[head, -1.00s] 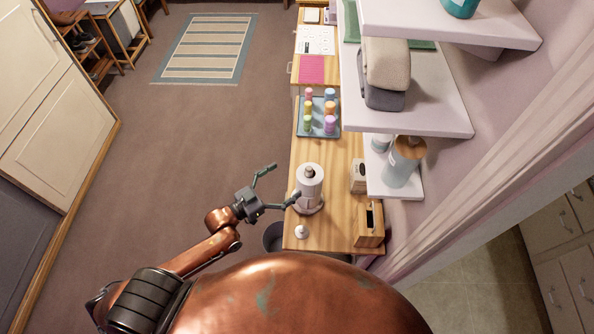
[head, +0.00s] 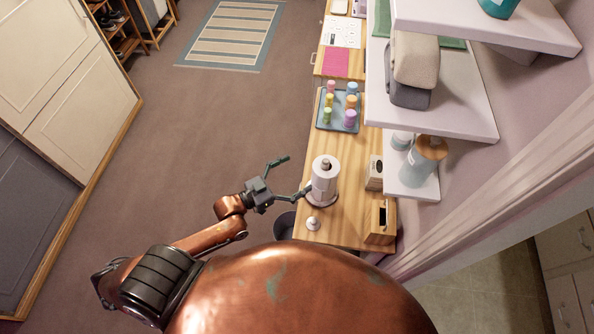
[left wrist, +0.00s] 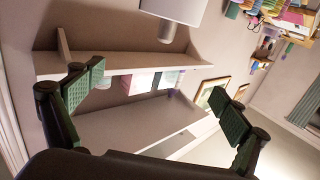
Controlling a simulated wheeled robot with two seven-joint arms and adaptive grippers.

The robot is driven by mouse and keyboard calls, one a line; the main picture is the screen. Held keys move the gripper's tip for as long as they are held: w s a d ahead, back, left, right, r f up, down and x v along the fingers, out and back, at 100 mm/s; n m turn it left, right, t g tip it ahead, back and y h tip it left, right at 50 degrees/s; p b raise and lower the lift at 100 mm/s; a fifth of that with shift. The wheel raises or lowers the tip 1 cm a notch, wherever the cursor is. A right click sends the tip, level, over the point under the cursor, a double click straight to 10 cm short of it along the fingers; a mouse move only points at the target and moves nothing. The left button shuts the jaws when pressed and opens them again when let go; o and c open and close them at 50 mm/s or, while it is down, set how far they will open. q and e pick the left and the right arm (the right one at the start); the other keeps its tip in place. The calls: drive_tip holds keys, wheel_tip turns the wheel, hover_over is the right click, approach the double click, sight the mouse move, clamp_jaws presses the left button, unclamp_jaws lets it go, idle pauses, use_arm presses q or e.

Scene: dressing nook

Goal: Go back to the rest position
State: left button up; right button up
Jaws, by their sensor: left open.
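My left gripper (head: 284,177) is open and empty in the head view, with its two fingers spread apart. It is over the floor at the left edge of the wooden counter, close to a white paper roll on a holder (head: 324,181). One fingertip appears close to the roll; I cannot tell whether they touch. In the left wrist view the open fingers (left wrist: 160,100) show with nothing between them, and white shelves lie beyond. My right gripper is not in view.
The wooden counter (head: 338,232) holds a tray (head: 324,121) of colourful bottles, a tissue box (head: 374,173) and a wooden box (head: 381,222). White shelves (head: 470,105) overhang its right side. A dark bin (head: 284,226) stands below. The carpet (head: 190,130) at left is clear.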

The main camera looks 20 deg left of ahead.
use_arm(q)
drive_tip(key=s+a+f+n+g+y+b, duration=0.15)
drive_tip(key=a+f, duration=0.35)
drive_tip(key=f, duration=0.6)
drive_tip(key=s+a+f+n+g+y+b, duration=0.1)
drive_tip(key=a+f+y, duration=0.25)
drive_tip(key=f, duration=0.75)
drive_tip(key=s+a+f+n+g+y+b, duration=0.15)
drive_tip(key=a+f, duration=0.35)
drive_tip(key=f, duration=0.6)
drive_tip(key=s+a+f+g+y, duration=0.1)
drive_tip(key=s+a+f+y, duration=0.15)
drive_tip(key=s+f, duration=0.55)
drive_tip(key=s+f+g+y+b, duration=0.15)
drive_tip(key=s+f+g, duration=0.35)
drive_tip(key=s+f, duration=1.2)
drive_tip(key=s+d+f+g, duration=0.2)
drive_tip(key=s+f, duration=0.2)
drive_tip(key=s, duration=0.4)
drive_tip(key=s+d+f+n+g+b, duration=0.1)
drive_tip(key=s+d+f+g, duration=0.1)
drive_tip(key=s+f, duration=0.3)
drive_tip(key=s+d, duration=0.1)
drive_tip(key=s, duration=0.2)
drive_tip(key=shift+d+f+b, duration=0.2)
drive_tip(key=shift+d+b, duration=0.1)
drive_tip(key=shift+h, duration=0.25)
